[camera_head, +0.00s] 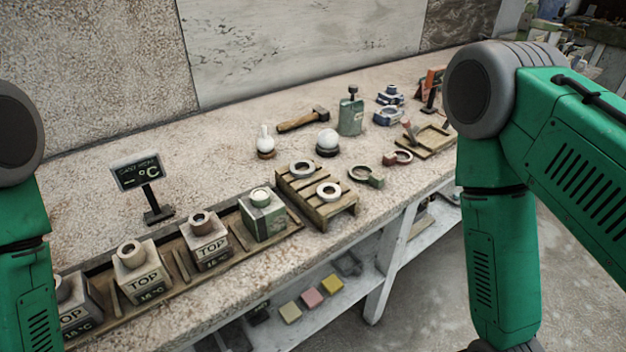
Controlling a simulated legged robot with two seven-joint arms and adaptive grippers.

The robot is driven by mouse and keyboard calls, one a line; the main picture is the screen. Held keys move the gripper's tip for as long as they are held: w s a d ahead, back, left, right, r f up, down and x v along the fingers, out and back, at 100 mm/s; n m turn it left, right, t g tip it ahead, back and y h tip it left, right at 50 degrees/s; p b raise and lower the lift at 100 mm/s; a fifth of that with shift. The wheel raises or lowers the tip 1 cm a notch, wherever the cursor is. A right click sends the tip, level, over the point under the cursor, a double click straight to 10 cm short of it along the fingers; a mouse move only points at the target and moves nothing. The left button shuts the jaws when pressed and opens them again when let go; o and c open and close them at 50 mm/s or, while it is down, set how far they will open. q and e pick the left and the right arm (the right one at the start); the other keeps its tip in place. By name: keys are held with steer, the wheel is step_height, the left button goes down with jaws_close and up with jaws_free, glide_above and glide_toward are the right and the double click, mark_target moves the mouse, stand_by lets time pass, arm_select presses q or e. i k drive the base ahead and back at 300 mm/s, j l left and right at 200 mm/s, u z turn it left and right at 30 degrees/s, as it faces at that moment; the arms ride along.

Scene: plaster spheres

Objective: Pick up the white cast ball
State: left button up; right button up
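The white cast ball (328,139) sits on a small dark round base on the bench, right of the middle of the picture. A smaller white piece with a narrow neck (265,140) stands on a brown base to its left. My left arm shows at the left edge and my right arm at the right, both well apart from the ball. Neither gripper is in the picture.
A wooden pallet (338,206) with two white rings stands in front of the ball. A small sign (138,171) and a tray of TOP blocks (140,268) are at left.

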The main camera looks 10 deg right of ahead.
mark_target(265, 143)
steer(key=i+l+u, duration=0.15)
steer(key=l+u, duration=0.3)
steer(key=i+l+u, duration=0.1)
steer(key=l+u, duration=0.2)
steer(key=u, duration=0.15)
steer(key=l+u, duration=0.45)
